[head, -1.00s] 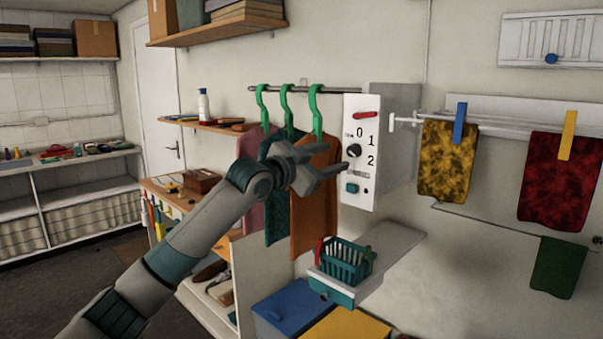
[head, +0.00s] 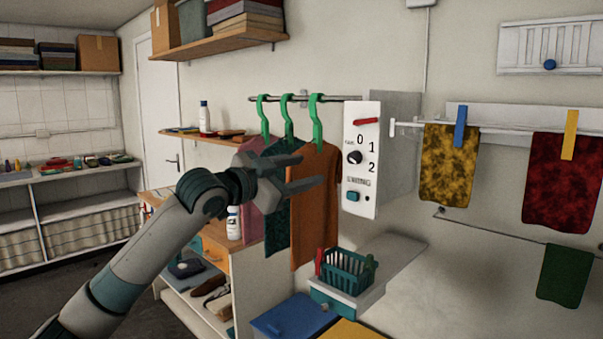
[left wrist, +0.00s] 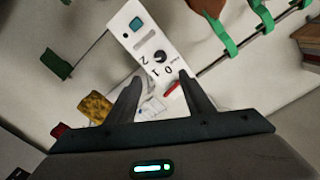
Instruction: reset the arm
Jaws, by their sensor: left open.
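My left arm comes in from the lower left in the head view. Its left gripper (head: 308,172) is in front of the hanging clothes, to the left of the white control panel (head: 362,150). The fingers are apart with nothing between them. In the left wrist view, the open fingers (left wrist: 160,100) point toward the panel (left wrist: 152,45), which appears upside down with its dial, red switch and teal button. I cannot tell the exact gap between gripper and clothes. My right gripper is in neither view.
Pink, teal and orange garments (head: 316,205) hang on green hangers from a rail. A teal basket (head: 348,270) stands on a small shelf below the panel. Yellow (head: 448,170) and red (head: 563,180) cloths are pegged at right. A wooden shelf (head: 232,36) is above.

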